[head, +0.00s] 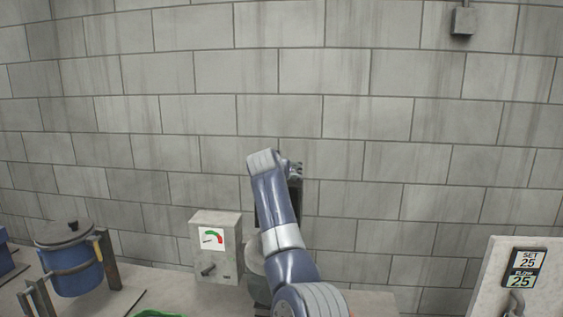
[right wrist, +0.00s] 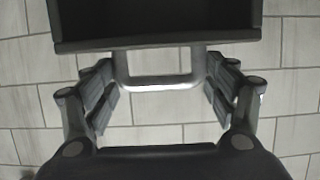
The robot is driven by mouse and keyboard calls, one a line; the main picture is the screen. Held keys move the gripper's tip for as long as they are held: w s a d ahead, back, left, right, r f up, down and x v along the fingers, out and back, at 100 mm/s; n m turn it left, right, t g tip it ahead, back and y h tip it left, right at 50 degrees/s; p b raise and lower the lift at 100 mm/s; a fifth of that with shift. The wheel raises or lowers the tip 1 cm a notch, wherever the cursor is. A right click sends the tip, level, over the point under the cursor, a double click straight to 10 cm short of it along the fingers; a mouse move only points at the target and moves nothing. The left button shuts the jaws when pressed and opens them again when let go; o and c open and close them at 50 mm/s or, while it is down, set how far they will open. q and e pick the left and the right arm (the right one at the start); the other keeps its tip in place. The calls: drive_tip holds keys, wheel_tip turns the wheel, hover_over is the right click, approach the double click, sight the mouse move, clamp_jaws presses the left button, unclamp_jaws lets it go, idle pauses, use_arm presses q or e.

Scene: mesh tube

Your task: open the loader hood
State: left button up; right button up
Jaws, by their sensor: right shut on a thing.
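In the right wrist view, the loader hood (right wrist: 158,34) is a dark, box-like part with a straight lip across the top. A grey loop handle (right wrist: 158,84) hangs below the lip. My right gripper (right wrist: 160,72) is shut on this handle, with a finger pad at each side of it. In the head view, my right arm reaches up the middle to the right gripper (head: 293,169). A dark upright part of the hood (head: 295,197) shows behind my arm. Most of the loader is hidden by the arm, so I cannot tell how far the hood is open. My left gripper is not in view.
A gauge box (head: 216,254) stands left of my arm. A blue lidded pot (head: 73,262) sits in a frame at the far left. A panel with number displays (head: 517,270) stands at the right. The block wall (head: 400,120) is close behind.

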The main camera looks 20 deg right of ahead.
drive_tip(key=shift+w+d+r, duration=0.4)
drive_tip(key=shift+r, duration=0.15)
drive_tip(key=o, duration=1.1)
drive_tip(key=shift+o, duration=0.6)
drive_tip(key=shift+s+a+f, duration=0.1)
drive_tip(key=shift+s+f, duration=0.05)
drive_tip(key=shift+s, duration=0.1)
drive_tip(key=shift+f, duration=0.15)
drive_tip(key=shift+a, duration=0.1)
